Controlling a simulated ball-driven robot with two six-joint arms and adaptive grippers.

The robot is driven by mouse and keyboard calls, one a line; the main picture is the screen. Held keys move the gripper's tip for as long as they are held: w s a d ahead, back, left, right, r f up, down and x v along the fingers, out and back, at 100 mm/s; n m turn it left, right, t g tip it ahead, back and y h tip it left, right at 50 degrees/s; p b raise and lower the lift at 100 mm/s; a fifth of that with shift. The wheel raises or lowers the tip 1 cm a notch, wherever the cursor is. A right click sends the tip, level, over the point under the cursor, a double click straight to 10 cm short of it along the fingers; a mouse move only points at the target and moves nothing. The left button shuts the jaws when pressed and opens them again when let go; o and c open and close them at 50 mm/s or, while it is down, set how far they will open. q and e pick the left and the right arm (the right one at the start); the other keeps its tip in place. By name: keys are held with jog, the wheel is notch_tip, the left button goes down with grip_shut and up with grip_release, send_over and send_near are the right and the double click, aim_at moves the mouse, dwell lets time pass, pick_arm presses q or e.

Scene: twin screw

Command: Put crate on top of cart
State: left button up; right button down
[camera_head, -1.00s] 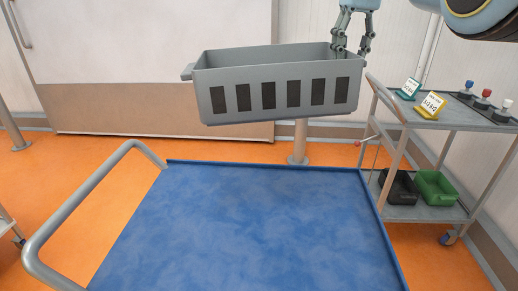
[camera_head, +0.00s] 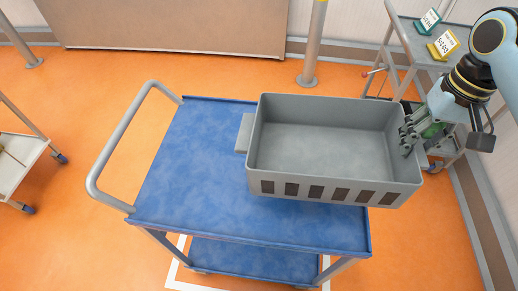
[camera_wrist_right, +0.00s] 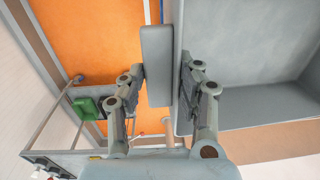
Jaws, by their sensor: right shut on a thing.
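The grey crate (camera_head: 325,135) is empty and roughly level, over the right part of the blue cart (camera_head: 185,165) in the head view. Its right end reaches past the cart's right edge. I cannot tell whether its underside touches the cart top. My right gripper (camera_head: 408,135) is shut on the crate's right end wall. In the right wrist view the crate (camera_wrist_right: 250,60) fills the right side, and the fingers of the right gripper (camera_wrist_right: 165,80) sit on both sides of its end wall and handle. My left gripper is not in view.
The cart has a grey push handle (camera_head: 110,145) on its left and a lower blue shelf (camera_head: 250,258). A grey shelf trolley (camera_head: 425,50) with a yellow sign (camera_head: 443,45) stands at the back right. A metal post (camera_head: 312,45) stands behind.

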aim_at(374, 146)
jog(key=shift+y, duration=0.3)
jog(key=w+a+f, duration=0.1)
jog(key=w+f, duration=0.1)
jog(key=w+a+f, duration=0.1)
jog(key=w+f, duration=0.1)
jog(key=w+a+f, duration=0.1)
jog(key=w+f, duration=0.1)
jog(key=shift+w+a+f, duration=0.15)
jog(key=shift+w+a, duration=0.05)
jog(key=shift+a, duration=0.1)
jog(key=shift+f, duration=2.05)
jog(key=c, duration=0.9)
grip_release()
jog(key=r, duration=0.8)
jog(key=d+r, duration=0.1)
jog(key=r, duration=0.3)
jog(key=shift+s+d, duration=0.1)
jog(key=shift+s, duration=0.05)
jog(key=shift+f+p, duration=0.1)
jog(key=shift+p, duration=0.2)
